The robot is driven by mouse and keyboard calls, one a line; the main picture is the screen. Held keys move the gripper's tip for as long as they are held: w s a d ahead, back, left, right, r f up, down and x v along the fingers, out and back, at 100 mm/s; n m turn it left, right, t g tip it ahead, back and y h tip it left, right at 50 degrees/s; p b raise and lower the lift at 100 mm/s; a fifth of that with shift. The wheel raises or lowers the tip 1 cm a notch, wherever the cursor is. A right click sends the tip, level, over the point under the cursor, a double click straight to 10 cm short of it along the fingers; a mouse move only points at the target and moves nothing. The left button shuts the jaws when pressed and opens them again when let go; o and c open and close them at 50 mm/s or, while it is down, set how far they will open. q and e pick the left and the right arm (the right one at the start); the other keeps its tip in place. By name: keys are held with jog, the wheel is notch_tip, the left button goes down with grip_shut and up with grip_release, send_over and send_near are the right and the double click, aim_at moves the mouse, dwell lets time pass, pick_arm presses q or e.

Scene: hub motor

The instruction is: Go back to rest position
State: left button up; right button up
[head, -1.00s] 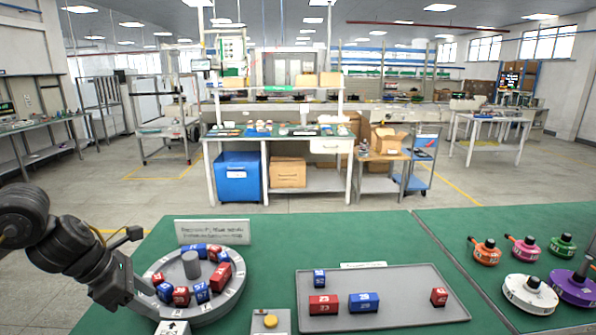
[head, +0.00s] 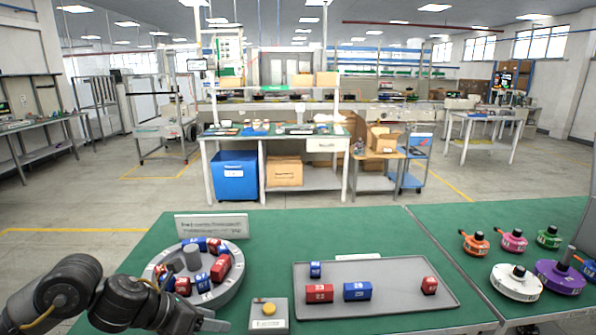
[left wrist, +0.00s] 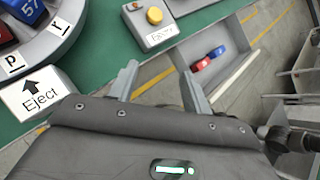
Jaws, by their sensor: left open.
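My left gripper (head: 208,322) is low at the bottom of the head view, in front of the round grey fixture (head: 228,290) and left of the yellow-button box (head: 269,310). In the left wrist view its two fingers (left wrist: 160,86) stand apart with nothing between them. The round fixture holds several red and blue blocks around a grey centre post (head: 192,256). Its edge and an "Eject" label (left wrist: 33,95) show in the left wrist view. I do not make out my right gripper in the head view.
A grey tray (head: 400,312) on the green table holds red and blue blocks. Several coloured round parts, one of them purple (head: 560,279), stand at the right. In the left wrist view a grey bin (left wrist: 180,57) holds a red and a blue block. A sign (head: 211,226) stands behind the fixture.

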pick_arm(q)
jog(key=s+d+f+n+t+h, duration=0.2)
jog(key=d+f+n+t, duration=0.15)
jog(key=d+n, duration=0.5)
jog(key=s+a+f+n+g+y, duration=0.25)
jog(key=s+a+f+n, duration=0.3)
jog(key=s+n, duration=0.45)
jog(key=s+a+f+n+g+y, duration=0.1)
jog(key=s+a+f+n+y, duration=0.3)
jog(key=s+f+n, duration=0.6)
jog(key=s+a+f+n+g+y, duration=0.25)
jog(key=s+a+n, duration=0.35)
jog(key=n, duration=0.7)
notch_tip(320, 180, down, 25)
jog(key=s+y, duration=0.1)
jog(key=s+a+f+m+g, duration=0.1)
jog(key=s+a+f, duration=0.2)
jog(key=s+f, duration=1.3)
jog(key=shift+s+a+f+g, duration=0.2)
jog(key=shift+s+f+g, duration=0.1)
jog(key=shift+g, duration=0.05)
